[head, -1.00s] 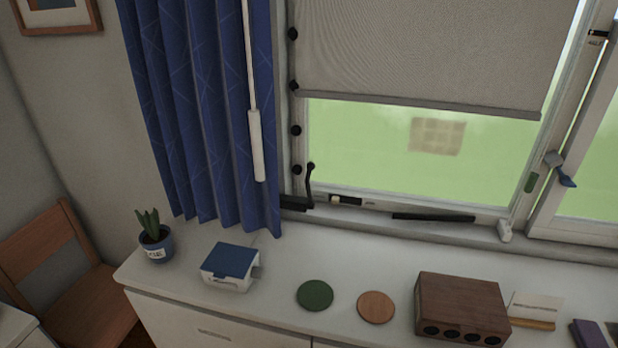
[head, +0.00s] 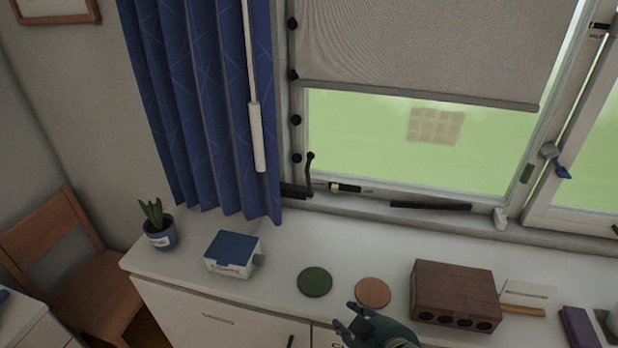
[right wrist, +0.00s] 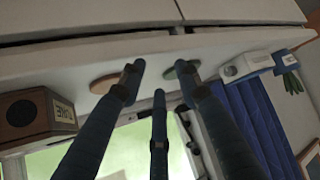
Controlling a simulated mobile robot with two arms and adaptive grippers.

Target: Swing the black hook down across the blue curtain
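The black hook (head: 309,176) stands upright at the window's lower left corner, on a dark base just right of the blue curtain (head: 205,110). The curtain hangs in folds left of the window, and the hook's arm is not across it. The curtain also shows in the right wrist view (right wrist: 250,125), where I cannot clearly make out the hook. My right gripper (head: 368,325) is at the bottom of the head view, in front of the cabinet and well short of the hook. In the right wrist view its fingers (right wrist: 160,80) are spread and empty. My left gripper is not in view.
On the white cabinet top (head: 290,250) stand a potted plant (head: 160,228), a blue-lidded box (head: 232,254), a green disc (head: 315,282), a wooden disc (head: 373,292) and a brown wooden box (head: 455,290). A white wand (head: 256,135) hangs before the curtain. A grey blind (head: 420,50) covers the upper window.

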